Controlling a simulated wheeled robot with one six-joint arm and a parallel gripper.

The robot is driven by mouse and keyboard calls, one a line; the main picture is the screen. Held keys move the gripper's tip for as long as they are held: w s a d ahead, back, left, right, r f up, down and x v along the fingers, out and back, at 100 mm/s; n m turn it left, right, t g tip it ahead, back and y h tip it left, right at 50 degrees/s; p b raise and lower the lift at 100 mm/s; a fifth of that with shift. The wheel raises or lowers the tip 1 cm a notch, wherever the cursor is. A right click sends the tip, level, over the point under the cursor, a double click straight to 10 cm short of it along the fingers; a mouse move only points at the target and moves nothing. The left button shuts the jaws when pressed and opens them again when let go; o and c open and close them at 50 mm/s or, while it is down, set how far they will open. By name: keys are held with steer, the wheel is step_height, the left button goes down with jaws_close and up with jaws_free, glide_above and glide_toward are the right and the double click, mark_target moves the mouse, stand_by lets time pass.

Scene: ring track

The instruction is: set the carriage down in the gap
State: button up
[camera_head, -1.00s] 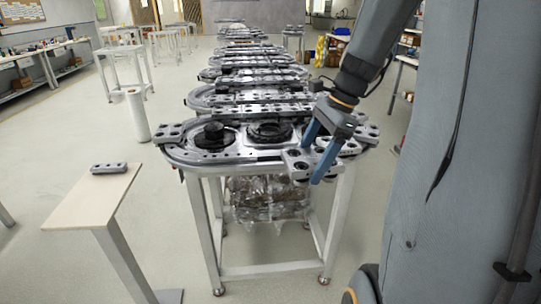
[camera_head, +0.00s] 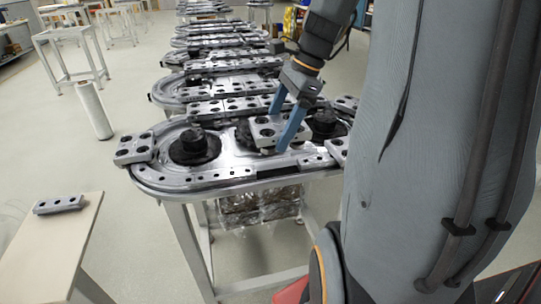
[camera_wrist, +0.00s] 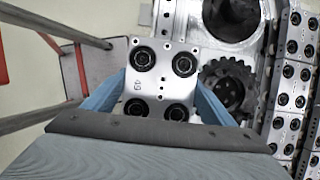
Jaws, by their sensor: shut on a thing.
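My gripper (camera_head: 283,122) is shut on a silver carriage (camera_head: 264,132), a block with dark round holes. The carriage is held above the middle of the nearest ring track (camera_head: 180,182), in front of the dark hubs. In the wrist view the carriage (camera_wrist: 160,75) sits between the two blue fingers (camera_wrist: 158,100), with its holed face towards the camera. A dark strip (camera_head: 278,172) shows along the track's front edge, to the front of the held carriage; I cannot tell whether it is the gap. The track directly under the carriage is hidden.
Other carriages sit at the track's left end (camera_head: 134,148), at its right front (camera_head: 338,150) and along its back side (camera_head: 235,105). A toothed black wheel (camera_wrist: 230,88) lies beside the carriage. A loose carriage (camera_head: 58,204) rests on a side table (camera_head: 40,245). More tracks stand behind.

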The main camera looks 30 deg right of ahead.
steer(key=shift+f+p, duration=0.3)
steer(key=shift+f, duration=4.55)
steer(key=shift+f, duration=0.35)
steer(key=o, duration=2)
steer(key=shift+o, duration=0.2)
